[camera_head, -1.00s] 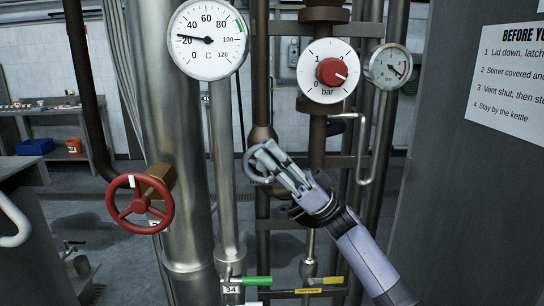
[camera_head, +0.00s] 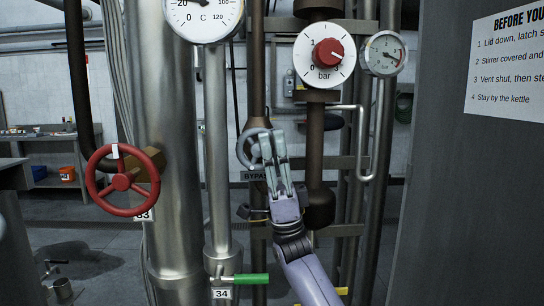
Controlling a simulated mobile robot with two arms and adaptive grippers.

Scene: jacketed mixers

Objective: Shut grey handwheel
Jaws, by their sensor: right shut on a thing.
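The grey handwheel (camera_head: 243,150) is on a brown vertical pipe in the middle of the head view. My right gripper (camera_head: 268,150) comes up from below and is shut on the wheel's right side. Its fingers cover that part of the rim and much of the hub. A label reading "BYPA..." shows just below the wheel, partly hidden by the gripper. My left gripper is not in view.
A red handwheel (camera_head: 122,181) is at the left, labelled 33. A green lever (camera_head: 251,279) sits lower, by tag 34. A red pressure knob (camera_head: 328,53) and gauges (camera_head: 384,54) are above. A grey panel with a notice (camera_head: 512,65) stands at the right.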

